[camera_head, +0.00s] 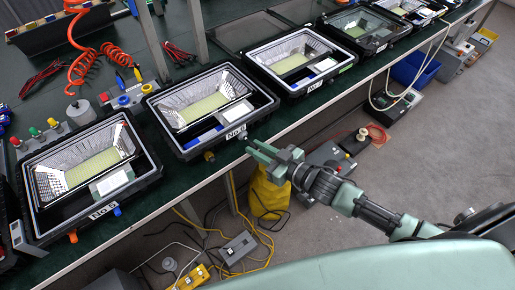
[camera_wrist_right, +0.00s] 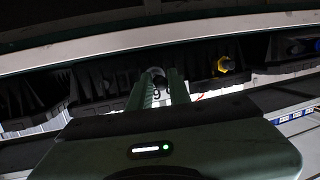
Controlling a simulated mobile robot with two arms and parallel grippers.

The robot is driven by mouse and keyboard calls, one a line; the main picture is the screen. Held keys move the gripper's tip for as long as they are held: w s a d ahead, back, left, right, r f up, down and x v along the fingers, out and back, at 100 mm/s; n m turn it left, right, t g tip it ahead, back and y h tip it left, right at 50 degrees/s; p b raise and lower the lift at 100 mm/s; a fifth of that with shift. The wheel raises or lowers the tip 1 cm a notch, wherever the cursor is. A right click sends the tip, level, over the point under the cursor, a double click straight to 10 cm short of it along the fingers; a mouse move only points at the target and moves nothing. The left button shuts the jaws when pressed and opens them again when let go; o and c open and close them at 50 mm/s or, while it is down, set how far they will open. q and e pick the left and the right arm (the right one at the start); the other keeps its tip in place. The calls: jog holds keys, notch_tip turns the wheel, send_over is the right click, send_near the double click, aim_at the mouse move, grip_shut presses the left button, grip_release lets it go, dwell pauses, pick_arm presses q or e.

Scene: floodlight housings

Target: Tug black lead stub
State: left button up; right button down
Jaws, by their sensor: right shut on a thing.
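The floodlight housing labelled No 6 (camera_head: 236,133) sits on the green bench with its front edge towards me. My right gripper (camera_head: 252,146) is at its front right, just past the bench edge. In the right wrist view my right gripper (camera_wrist_right: 158,78) has its two green fingers shut on a small dark stub with a greyish rim (camera_wrist_right: 156,72), which I take to be the black lead stub. The fingers hide most of it. A yellow fitting (camera_wrist_right: 226,64) stands to its right in the wrist view. My left gripper is not in view.
Housing No 5 (camera_head: 102,211) with orange fittings stands left, housing No 7 (camera_head: 316,85) right. Below the bench are a yellow bag (camera_head: 269,197), yellow cables and a grey box (camera_head: 238,247). The grey floor (camera_head: 440,130) at right is mostly clear.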

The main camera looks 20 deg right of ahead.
dwell(0.4)
jog(key=c, duration=1.2)
grip_release()
jog(key=shift+d, duration=0.1)
jog(key=shift+c, duration=0.2)
jog(key=shift+s, duration=0.1)
jog(key=v, duration=0.8)
